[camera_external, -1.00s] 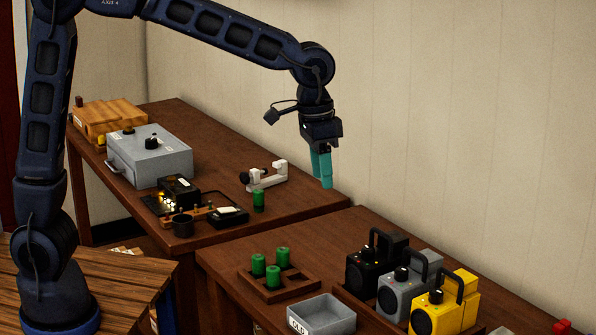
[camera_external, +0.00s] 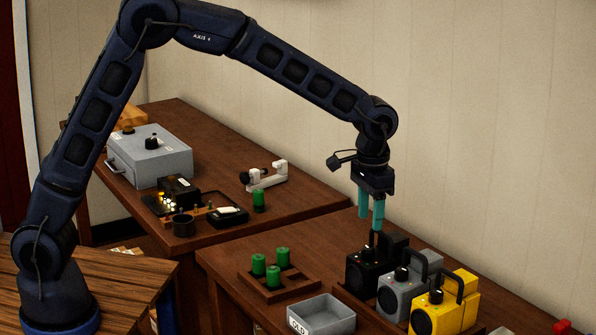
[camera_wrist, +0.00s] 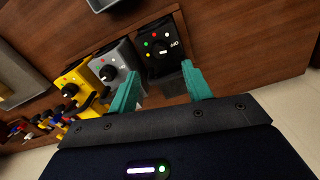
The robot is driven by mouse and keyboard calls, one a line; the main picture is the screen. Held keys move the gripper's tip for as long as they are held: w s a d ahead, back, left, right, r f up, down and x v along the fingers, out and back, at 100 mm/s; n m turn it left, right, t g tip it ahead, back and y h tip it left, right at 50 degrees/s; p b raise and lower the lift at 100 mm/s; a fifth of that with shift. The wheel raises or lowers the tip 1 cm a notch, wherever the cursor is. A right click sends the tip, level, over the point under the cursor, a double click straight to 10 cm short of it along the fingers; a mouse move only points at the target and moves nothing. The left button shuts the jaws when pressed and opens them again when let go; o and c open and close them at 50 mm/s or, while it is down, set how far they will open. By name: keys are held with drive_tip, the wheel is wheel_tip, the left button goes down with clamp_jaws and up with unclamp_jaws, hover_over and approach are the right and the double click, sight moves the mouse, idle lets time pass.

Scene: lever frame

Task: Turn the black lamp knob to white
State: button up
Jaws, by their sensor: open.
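The black lamp (camera_external: 362,274) stands in a row at the right table's middle, left of the grey lamp (camera_external: 393,299) and the yellow lamp (camera_external: 428,316). In the wrist view the black lamp (camera_wrist: 153,65) shows its top face with a small knob, coloured dots and an "OFF" label. My gripper (camera_external: 371,224) points down above the black lamp, with two teal fingers apart and empty. In the wrist view the fingers (camera_wrist: 161,70) lie either side of the lamp's lower part. Contact is not clear.
A grey bin (camera_external: 327,314) labelled "OLD" and a wooden tray (camera_external: 296,289) with green cylinders are left of the lamps. A grey box (camera_external: 160,165) and small devices stand on the far table. The wall is close behind the lamps.

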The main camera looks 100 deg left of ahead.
sight(369, 248)
wheel_tip(369, 248, down, 7)
drive_tip(key=shift+f, duration=0.15)
idle(0.4)
drive_tip(key=c, duration=1)
